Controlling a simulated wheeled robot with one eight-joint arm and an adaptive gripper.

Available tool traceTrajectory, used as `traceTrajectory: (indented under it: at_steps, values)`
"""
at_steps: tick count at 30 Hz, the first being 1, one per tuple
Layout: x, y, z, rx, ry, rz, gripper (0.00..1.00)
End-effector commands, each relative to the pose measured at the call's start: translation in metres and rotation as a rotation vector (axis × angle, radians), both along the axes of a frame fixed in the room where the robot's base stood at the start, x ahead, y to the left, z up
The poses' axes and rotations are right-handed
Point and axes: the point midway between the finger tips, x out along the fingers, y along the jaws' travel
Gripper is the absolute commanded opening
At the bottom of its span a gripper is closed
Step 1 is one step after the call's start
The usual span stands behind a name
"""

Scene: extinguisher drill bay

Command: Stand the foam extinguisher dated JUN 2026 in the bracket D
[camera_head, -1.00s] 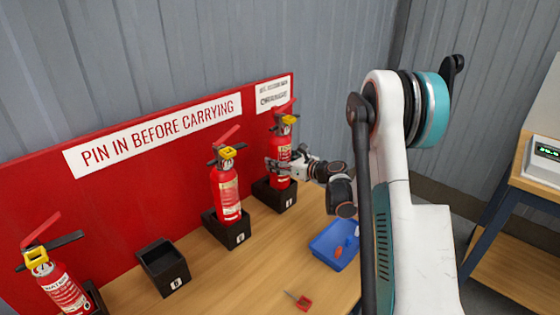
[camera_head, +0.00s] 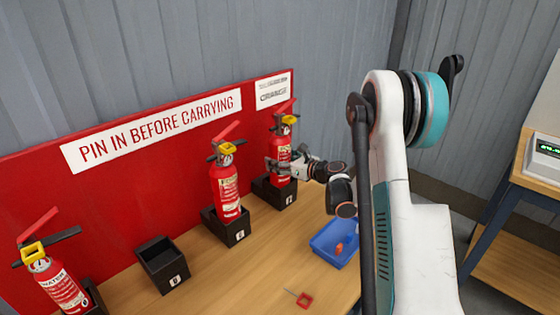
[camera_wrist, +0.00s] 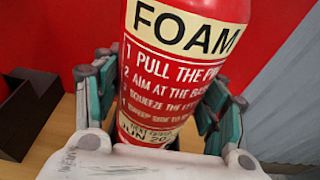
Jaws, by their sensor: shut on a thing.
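A red foam extinguisher (camera_head: 280,160) with a yellow collar stands upright in the rightmost black bracket (camera_head: 287,197). My gripper (camera_head: 276,165) is shut around its body from the right. In the wrist view the same extinguisher (camera_wrist: 180,70) reads FOAM and "JUN 20", the rest of the date being cut off, between my gripper's fingers (camera_wrist: 160,115). An empty black bracket (camera_head: 178,268) stands toward the left; its small letter looks like D but is blurred. The rightmost bracket's letter is too small to tell.
Another red extinguisher (camera_head: 226,190) stands in the middle bracket (camera_head: 236,236), and a water extinguisher (camera_head: 58,285) is at far left. A blue tray (camera_head: 322,255) and a small red tag (camera_head: 304,300) lie on the wooden bench. A red board (camera_head: 130,205) stands behind.

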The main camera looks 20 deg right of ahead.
Motion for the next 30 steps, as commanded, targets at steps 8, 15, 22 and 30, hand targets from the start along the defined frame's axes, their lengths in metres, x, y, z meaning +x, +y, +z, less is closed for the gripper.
traceTrajectory:
  at_steps: [8,15,22,30]
  values:
    - [0.000,0.000,0.001,0.002,-0.001,0.000,0.89]
    - [0.000,0.000,0.001,0.001,-0.001,0.000,0.89]
    - [-0.008,-0.004,0.001,-0.001,0.001,-0.001,0.89]
    - [-0.054,-0.023,0.012,0.000,0.000,-0.004,0.89]
